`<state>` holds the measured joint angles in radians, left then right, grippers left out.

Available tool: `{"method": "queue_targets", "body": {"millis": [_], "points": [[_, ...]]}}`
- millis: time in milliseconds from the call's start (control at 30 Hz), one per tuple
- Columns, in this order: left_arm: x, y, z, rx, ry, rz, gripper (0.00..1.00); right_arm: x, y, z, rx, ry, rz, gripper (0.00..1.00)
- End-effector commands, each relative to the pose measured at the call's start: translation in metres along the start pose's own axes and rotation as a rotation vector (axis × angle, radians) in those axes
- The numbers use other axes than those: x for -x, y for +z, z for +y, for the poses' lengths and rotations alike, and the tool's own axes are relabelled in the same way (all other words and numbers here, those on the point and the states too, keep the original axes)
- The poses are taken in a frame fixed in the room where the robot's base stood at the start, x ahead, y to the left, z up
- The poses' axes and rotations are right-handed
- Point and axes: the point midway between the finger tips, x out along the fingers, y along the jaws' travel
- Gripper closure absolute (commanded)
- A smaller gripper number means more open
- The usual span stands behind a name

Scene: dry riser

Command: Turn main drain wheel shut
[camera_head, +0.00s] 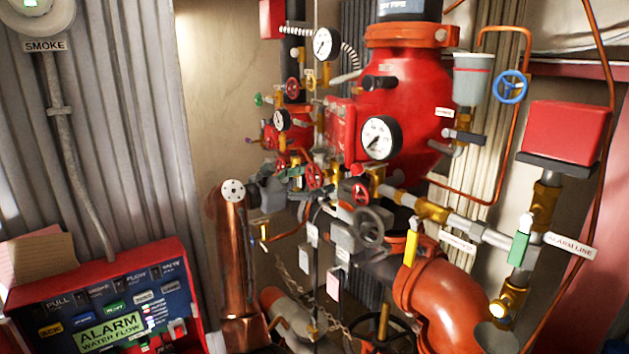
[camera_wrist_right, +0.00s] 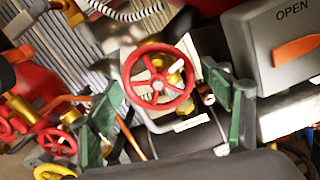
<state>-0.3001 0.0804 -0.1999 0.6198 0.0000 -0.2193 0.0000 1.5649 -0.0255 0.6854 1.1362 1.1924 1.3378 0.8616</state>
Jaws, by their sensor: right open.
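A red spoked handwheel (camera_wrist_right: 157,78) faces the right wrist camera, between the fingers of my right gripper (camera_wrist_right: 168,92). The fingers have green pads, stand apart on either side of the wheel and are open. I see no clear contact with the rim. In the head view my right gripper (camera_head: 296,177) is small, among the pipework, beside a red handwheel (camera_head: 315,176) that seems to be the same one. No readable label marks a wheel as main drain. A grey handwheel (camera_head: 370,227) and a dark handwheel (camera_head: 384,328) stand lower right. My left gripper is not in view.
An alarm panel (camera_head: 110,310) stands lower left.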

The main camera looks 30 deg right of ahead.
Motion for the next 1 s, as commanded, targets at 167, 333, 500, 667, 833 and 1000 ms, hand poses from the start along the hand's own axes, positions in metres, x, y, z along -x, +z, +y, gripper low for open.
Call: {"method": "queue_targets", "body": {"millis": [167,333,500,667,833,1000], "points": [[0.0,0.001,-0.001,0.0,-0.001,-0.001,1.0,0.012,0.0,0.001,0.0,0.003,0.0,0.28],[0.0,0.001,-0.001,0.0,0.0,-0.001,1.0,0.043,0.001,0.001,0.0,0.004,-0.001,0.28],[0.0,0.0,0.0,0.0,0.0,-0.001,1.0,0.08,0.0,0.001,0.0,0.004,-0.001,0.28],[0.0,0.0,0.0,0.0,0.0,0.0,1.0,0.105,0.0,0.001,0.001,0.002,0.0,0.28],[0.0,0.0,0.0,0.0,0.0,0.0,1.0,0.118,0.0,0.0,0.0,0.0,0.0,0.28],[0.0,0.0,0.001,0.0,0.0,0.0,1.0,0.121,0.0,0.0,0.0,0.0,-0.001,0.28]]}}
